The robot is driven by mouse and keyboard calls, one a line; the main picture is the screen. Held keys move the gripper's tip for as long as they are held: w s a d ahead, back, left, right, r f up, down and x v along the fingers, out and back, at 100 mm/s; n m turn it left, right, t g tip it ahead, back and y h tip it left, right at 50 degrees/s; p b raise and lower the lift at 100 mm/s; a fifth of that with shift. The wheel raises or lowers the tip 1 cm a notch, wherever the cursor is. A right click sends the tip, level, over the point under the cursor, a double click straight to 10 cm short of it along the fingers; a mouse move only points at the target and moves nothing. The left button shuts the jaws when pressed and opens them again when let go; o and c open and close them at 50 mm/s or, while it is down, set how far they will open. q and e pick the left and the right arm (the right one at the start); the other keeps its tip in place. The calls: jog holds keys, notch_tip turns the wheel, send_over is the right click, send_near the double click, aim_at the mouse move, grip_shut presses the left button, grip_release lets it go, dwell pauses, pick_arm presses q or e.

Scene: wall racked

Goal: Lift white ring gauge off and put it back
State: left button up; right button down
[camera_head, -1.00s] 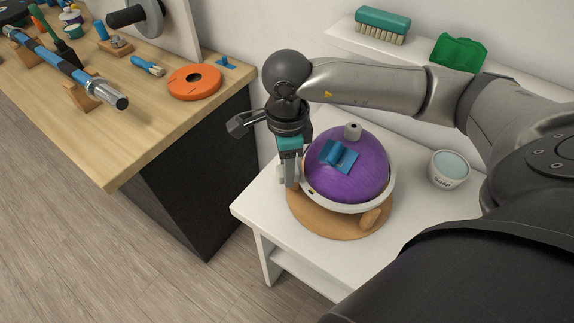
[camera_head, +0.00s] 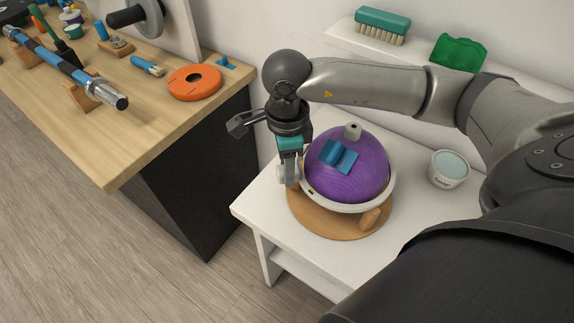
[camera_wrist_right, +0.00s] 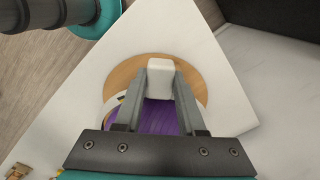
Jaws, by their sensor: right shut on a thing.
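The white ring gauge (camera_head: 346,208) sits low around a purple dome (camera_head: 365,178) on a round wooden base (camera_head: 325,224). Whether the ring touches the base I cannot tell. My right gripper (camera_head: 289,180) points down at the ring's left side and is shut on its white grip block. In the right wrist view the block (camera_wrist_right: 160,79) sits between the two fingers, with part of the ring (camera_wrist_right: 113,109) curving out at left. The fingers hide some of the ring. My left gripper is not in view.
The base stands on a white table (camera_head: 262,208); a cup (camera_head: 448,170) is at right. A blue piece (camera_head: 338,157) and a knob (camera_head: 353,132) are on the dome. A wooden bench (camera_head: 130,115) with an orange disc (camera_head: 194,82) is at left; a brush (camera_head: 382,25) lies on the back shelf.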

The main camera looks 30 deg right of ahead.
notch_tip(320, 180, up, 14)
jog(key=p, duration=0.9)
dwell(0.9)
dwell(0.4)
